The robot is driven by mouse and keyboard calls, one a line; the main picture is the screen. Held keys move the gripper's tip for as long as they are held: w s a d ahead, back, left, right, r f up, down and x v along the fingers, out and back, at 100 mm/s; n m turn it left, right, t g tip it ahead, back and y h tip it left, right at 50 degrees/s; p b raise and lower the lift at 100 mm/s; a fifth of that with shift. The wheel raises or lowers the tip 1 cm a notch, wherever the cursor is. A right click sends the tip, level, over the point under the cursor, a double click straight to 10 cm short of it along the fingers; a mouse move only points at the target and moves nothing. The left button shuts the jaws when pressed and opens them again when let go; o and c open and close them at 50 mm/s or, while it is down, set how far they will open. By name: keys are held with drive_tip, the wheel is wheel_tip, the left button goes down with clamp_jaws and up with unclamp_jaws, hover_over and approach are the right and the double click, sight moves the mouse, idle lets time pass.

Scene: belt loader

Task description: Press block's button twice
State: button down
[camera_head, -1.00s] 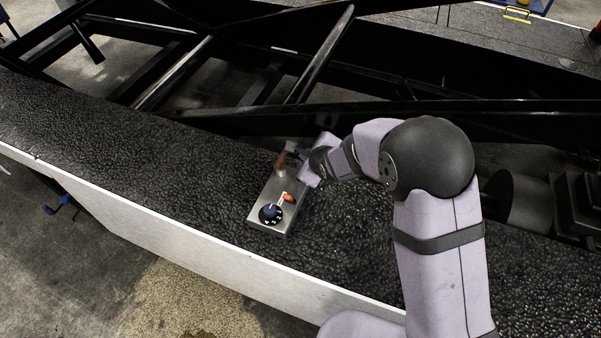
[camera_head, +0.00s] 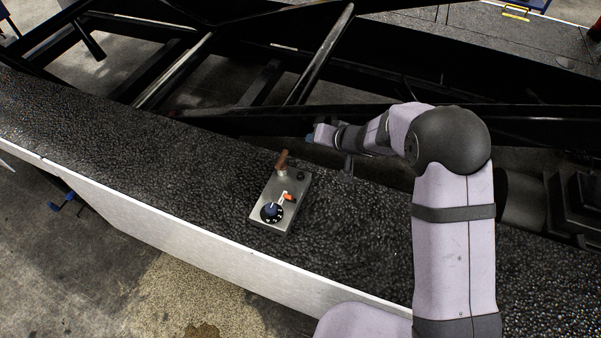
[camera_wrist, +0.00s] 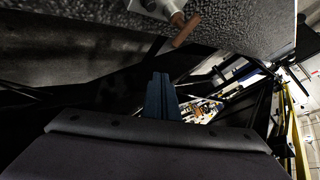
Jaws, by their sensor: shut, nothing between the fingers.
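The block (camera_head: 265,218) is a grey metal box on the black textured surface, left of my arm in the head view. My gripper (camera_head: 310,138) is beyond and above that corner, apart from the block. In the wrist view its blue fingers (camera_wrist: 160,98) are together and empty. There the brown handle (camera_wrist: 186,30) shows at the top, and the block is mostly cut off.
The black textured belt (camera_head: 150,145) has a white side wall (camera_head: 180,235) along its near edge. A black metal frame (camera_head: 400,108) runs close behind the block and gripper. The belt left of the block is clear.

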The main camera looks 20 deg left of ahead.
drive_tip(key=s+n, duration=0.1)
drive_tip(key=n, duration=0.5)
drive_tip(key=s+a+n+g, duration=0.1)
drive_tip(key=n, duration=0.6)
drive_tip(key=s+n+g, duration=0.1)
drive_tip(key=s+n, duration=0.1)
drive_tip(key=n, duration=0.5)
drive_tip(key=shift+a+f+y, duration=0.15)
drive_tip(key=shift+a+y, duration=0.15)
drive_tip(key=shift+y, duration=0.1)
drive_tip(key=shift+f, duration=0.2)
drive_tip(key=b, duration=0.8)
hover_over(301, 176)
drive_tip(key=f, duration=0.6)
drive_tip(key=shift+w+d, duration=0.2)
drive_tip(key=shift+d, duration=0.2)
drive_tip(key=shift+f+b, duration=0.6)
drive_tip(key=shift+f, duration=0.6)
drive_tip(key=shift+f, duration=0.2)
drive_tip(key=shift+f, duration=0.25)
